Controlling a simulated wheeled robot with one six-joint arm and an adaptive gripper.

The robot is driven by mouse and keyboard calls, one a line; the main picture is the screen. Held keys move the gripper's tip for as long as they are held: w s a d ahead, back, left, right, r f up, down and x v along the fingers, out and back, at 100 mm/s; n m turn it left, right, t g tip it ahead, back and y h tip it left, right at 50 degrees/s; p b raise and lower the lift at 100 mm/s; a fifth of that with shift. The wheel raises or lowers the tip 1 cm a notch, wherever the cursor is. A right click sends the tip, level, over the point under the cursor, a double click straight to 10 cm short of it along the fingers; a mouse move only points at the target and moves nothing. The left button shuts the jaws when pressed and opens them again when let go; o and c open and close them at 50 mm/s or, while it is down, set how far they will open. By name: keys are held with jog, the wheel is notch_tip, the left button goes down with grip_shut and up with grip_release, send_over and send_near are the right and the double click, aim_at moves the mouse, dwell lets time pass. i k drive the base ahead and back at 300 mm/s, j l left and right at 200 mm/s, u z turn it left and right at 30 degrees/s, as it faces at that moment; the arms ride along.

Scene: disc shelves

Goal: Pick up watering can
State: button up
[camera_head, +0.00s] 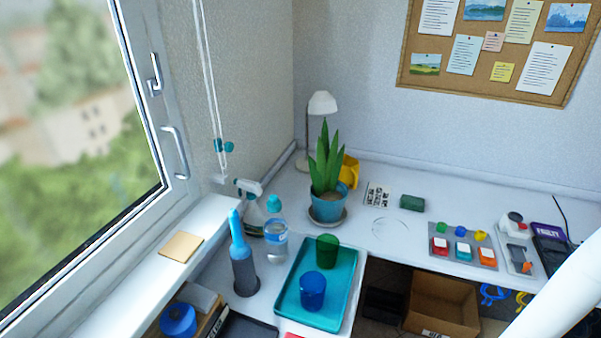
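A yellow object (350,172) stands on the white desk behind a potted plant. It is partly hidden by the plant and may be the watering can, but I cannot tell for sure. The plant (327,165) has long upright green leaves in a blue pot (328,207) on a dark saucer. No other thing in view is clearly a watering can. A white link of my own arm shows at the lower right. My gripper is out of view.
A teal tray (345,306) holds a blue cup (313,290) and a green cup (327,250). A water bottle (276,240), a spray bottle (252,208) and a dark holder (245,278) stand left. A white lamp (322,103) stands behind the plant.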

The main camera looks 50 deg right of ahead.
aim_at(348, 175)
jog(key=z, duration=1.3)
jog(key=k+l+u, duration=0.1)
jog(key=l, duration=0.3)
jog(key=k+l+u, duration=0.15)
jog(key=l, duration=0.25)
jog(key=i, duration=0.95)
